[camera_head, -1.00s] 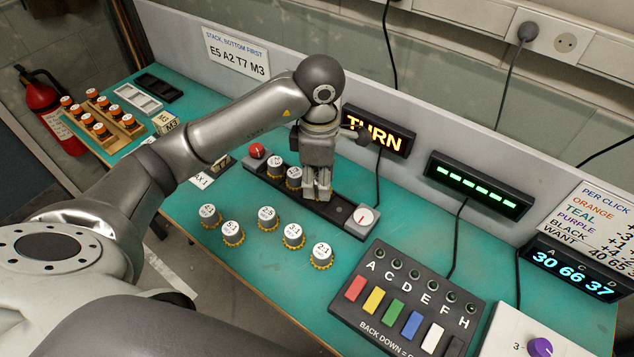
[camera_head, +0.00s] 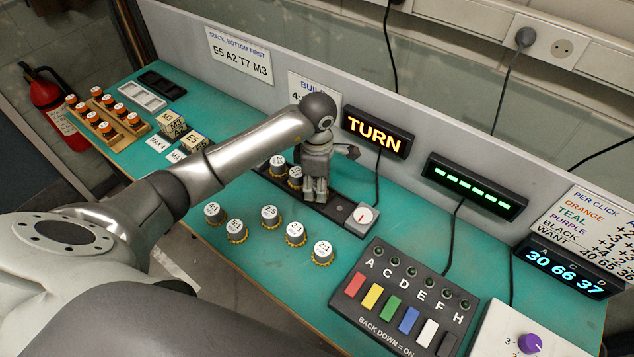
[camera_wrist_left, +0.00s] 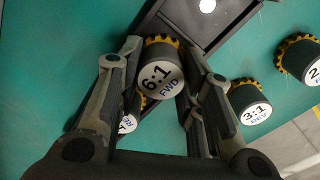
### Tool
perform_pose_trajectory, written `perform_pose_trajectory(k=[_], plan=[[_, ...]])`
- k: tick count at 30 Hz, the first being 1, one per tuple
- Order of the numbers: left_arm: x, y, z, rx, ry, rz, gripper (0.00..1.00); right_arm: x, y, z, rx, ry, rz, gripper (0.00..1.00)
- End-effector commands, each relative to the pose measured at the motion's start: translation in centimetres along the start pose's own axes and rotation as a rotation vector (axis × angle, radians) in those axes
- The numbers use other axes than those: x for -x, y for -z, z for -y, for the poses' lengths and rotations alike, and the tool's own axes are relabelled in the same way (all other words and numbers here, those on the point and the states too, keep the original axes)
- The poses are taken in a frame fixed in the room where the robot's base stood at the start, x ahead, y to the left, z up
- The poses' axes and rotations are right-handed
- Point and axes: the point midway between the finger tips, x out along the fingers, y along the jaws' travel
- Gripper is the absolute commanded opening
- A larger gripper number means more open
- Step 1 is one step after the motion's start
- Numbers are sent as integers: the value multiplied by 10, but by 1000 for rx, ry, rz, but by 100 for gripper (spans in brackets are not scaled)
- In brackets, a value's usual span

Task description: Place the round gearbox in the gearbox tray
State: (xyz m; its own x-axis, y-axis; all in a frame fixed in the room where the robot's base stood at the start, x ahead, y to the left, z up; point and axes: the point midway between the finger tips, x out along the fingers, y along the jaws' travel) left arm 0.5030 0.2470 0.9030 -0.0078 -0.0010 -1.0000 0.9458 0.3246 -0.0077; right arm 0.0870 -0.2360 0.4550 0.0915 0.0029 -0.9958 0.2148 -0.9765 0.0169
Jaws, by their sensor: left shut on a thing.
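My left gripper (camera_head: 316,198) comes down over the long dark tray (camera_head: 335,208). In the left wrist view it (camera_wrist_left: 160,85) is shut on a round gearbox (camera_wrist_left: 162,75) marked 6:1 FWD, with a grey body and a yellow toothed rim. In the head view the fingers hide this gearbox, and I cannot tell whether it touches the tray. Two more gearboxes (camera_head: 277,166) (camera_head: 295,177) stand on the tray to the left of the fingers. Another gearbox (camera_wrist_left: 128,123) shows partly behind the left finger in the wrist view. My right gripper is not in view.
Several gearboxes (camera_head: 296,233) stand on the teal bench in front of the tray. A dial box (camera_head: 361,219) sits at its right end. A switch panel (camera_head: 405,305) and the lit TURN sign (camera_head: 378,132) are nearby. Lettered blocks (camera_head: 192,140) stand at left.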

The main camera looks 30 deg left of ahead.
Motion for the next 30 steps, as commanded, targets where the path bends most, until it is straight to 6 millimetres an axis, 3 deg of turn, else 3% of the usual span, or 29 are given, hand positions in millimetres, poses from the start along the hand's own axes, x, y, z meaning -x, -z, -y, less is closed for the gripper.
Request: perform_pose_trajectory(k=[4,5,9,22,26,30], plan=[[-5,0,0,0,0,0,9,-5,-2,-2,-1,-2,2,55],[-3,0,0,0,0,0,38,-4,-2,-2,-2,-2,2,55],[-3,0,0,0,0,0,56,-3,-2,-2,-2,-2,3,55],[4,0,0,0,-2,1,56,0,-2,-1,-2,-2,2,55],[24,0,-2,-1,-7,2,56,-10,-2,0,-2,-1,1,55],[56,0,-2,-1,-8,1,56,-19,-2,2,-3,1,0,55]])
